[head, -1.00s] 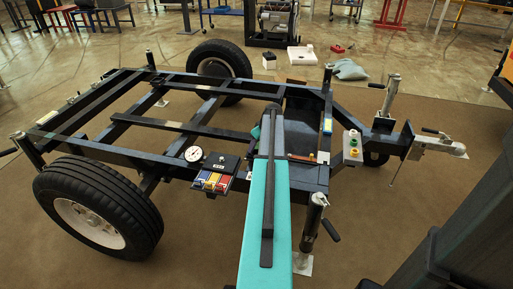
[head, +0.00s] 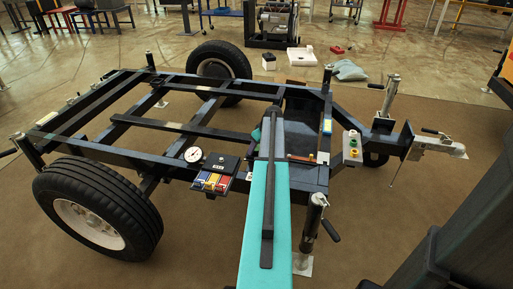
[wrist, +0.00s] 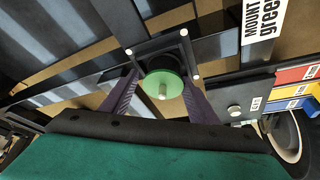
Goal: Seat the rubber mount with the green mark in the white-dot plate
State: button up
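In the wrist view the rubber mount (wrist: 163,84) has a green face with a pale stud and a black body. It stands in front of a dark plate (wrist: 145,48) with white dots at its corners. Whether the mount is down in the plate or just short of it cannot be told. My gripper (wrist: 161,80) has its two purple fingers on either side of the mount, close to it. Contact on both sides is not clear. In the head view my teal arm hides the mount and most of the gripper.
A dial gauge (head: 193,155) and a panel with blue, yellow and red labels (head: 213,181) sit on the trailer frame left of my arm. A grey box with coloured buttons (head: 352,147) is to the right. A "MOUNT green" label (wrist: 264,18) is near the plate.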

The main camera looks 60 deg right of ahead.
jog(key=shift+w+a+f, duration=0.1)
jog(key=shift+a+f, duration=0.3)
jog(key=shift+a, duration=0.2)
jog(key=shift+r, duration=0.55)
jog(key=d+p+v, duration=0.1)
jog(key=p+v, duration=0.1)
jog(key=v, duration=1)
